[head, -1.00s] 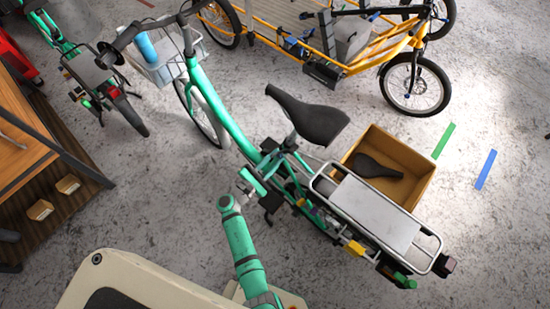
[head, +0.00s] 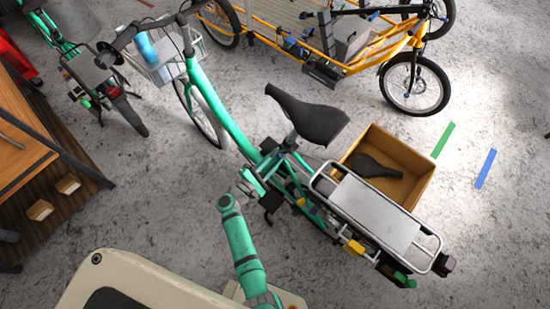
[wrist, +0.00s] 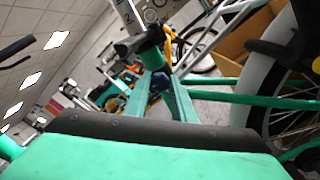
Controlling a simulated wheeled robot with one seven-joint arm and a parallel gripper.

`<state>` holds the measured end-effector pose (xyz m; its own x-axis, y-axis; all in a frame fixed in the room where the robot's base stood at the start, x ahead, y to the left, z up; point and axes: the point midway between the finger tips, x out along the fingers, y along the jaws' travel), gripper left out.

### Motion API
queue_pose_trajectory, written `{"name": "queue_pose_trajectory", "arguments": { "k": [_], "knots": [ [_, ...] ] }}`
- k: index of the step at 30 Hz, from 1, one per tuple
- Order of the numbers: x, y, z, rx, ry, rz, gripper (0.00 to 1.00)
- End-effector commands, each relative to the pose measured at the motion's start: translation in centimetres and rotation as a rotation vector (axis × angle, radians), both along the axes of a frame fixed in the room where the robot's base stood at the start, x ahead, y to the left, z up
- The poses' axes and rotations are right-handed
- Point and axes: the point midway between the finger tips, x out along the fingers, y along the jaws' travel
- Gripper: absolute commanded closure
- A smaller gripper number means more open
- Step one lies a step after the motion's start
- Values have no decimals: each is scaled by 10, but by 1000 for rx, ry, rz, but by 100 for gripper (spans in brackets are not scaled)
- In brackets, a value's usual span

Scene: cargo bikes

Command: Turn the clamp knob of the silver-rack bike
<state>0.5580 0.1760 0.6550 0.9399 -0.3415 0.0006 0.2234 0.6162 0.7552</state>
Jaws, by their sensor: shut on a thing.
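The silver-rack bike is a green bike (head: 212,100) with a black saddle (head: 308,117) and a silver rear rack (head: 375,213). Its silver seat post (wrist: 128,17) enters a dark collar at the top of the frame in the wrist view. The small dark blue clamp knob (wrist: 160,82) sits just below that collar, partly hidden by my fingers. My green gripper (wrist: 160,88) is shut on the knob, one finger on either side. In the head view my gripper (head: 266,172) is beside the frame below the saddle, and the knob cannot be made out.
An open cardboard box (head: 413,181) with a dark saddle inside stands behind the rack. A yellow cargo bike (head: 385,52) is at the back right. A wooden bench (head: 20,150) is at the left. Floor between bench and bike is clear.

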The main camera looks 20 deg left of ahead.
Motion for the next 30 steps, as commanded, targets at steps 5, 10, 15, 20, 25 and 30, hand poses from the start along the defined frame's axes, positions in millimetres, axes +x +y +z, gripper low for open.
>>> {"name": "queue_pose_trajectory", "arguments": {
  "k": [5, 10, 15, 20, 25, 30],
  "knots": [
    [0, 0, -1, 0, 2, 2, 58],
    [0, 0, 0, -1, 1, 1, 58],
    [-3, 2, 0, 0, 2, 2, 58],
    [-22, 8, -1, 0, 2, 2, 58],
    [-53, 19, -1, -1, 2, 4, 58],
    [-80, 29, -1, -1, 2, 3, 58]
  ]
}}
